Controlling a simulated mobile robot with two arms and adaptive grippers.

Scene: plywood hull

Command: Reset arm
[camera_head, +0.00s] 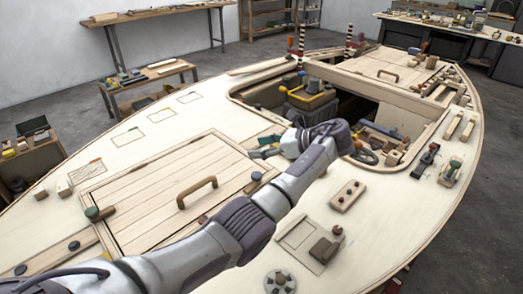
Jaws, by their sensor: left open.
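My left arm (243,226) enters from the lower left and reaches diagonally over the pale plywood deck (135,185). My left gripper (262,147) is at its far end, near the left edge of the cockpit opening. Its dark fingers point left and are open. I see nothing held between them, though they are small in this view. A greenish piece shows just behind the fingers; I cannot tell whether they touch. My right gripper does not show.
A slatted hatch (155,205) with a brown handle (197,192) lies left of my arm. A yellow-and-black box (311,97) stands in the cockpit. Small fittings, including a wooden block (347,195), sit on the right deck. Workbenches (158,12) stand behind.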

